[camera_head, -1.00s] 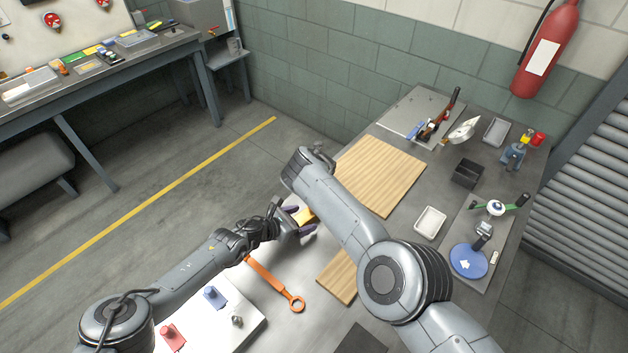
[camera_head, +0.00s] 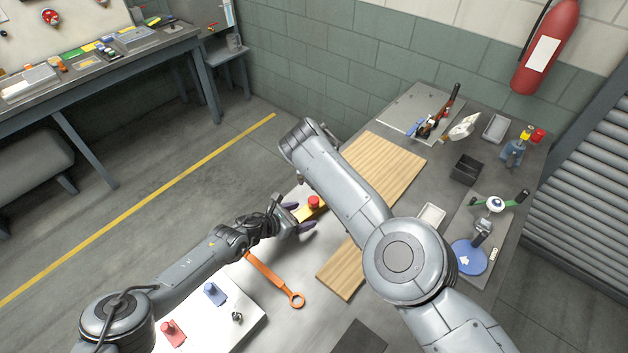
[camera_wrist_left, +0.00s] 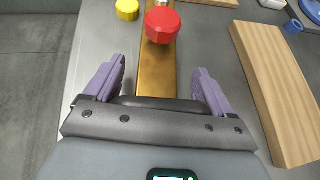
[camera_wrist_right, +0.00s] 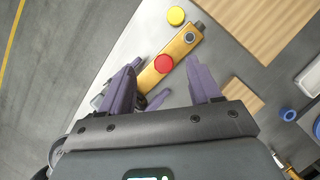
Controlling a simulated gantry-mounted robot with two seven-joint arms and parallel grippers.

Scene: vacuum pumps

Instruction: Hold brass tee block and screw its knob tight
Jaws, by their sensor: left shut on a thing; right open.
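The brass tee block (camera_head: 302,213) is a flat golden bar at the bench's left edge. My left gripper (camera_head: 300,217) is shut on its near end; the bar runs between the purple fingers in the left wrist view (camera_wrist_left: 155,75). A red knob (camera_head: 314,202) sits on top of the bar, also seen in the left wrist view (camera_wrist_left: 162,24). I cannot tell how tightly it is seated. My right gripper (camera_wrist_right: 163,88) is open and empty above the bar, with the red knob (camera_wrist_right: 163,64) ahead between its fingers. Its fingers are hidden in the head view.
A yellow round cap (camera_wrist_right: 176,15) lies beside the bar's far end. Wooden boards (camera_head: 385,170) lie to the right. An orange ring wrench (camera_head: 272,279) and a white plate (camera_head: 225,325) with red and blue pieces are nearer. A fixture with a blue disc (camera_head: 468,257) stands further right.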

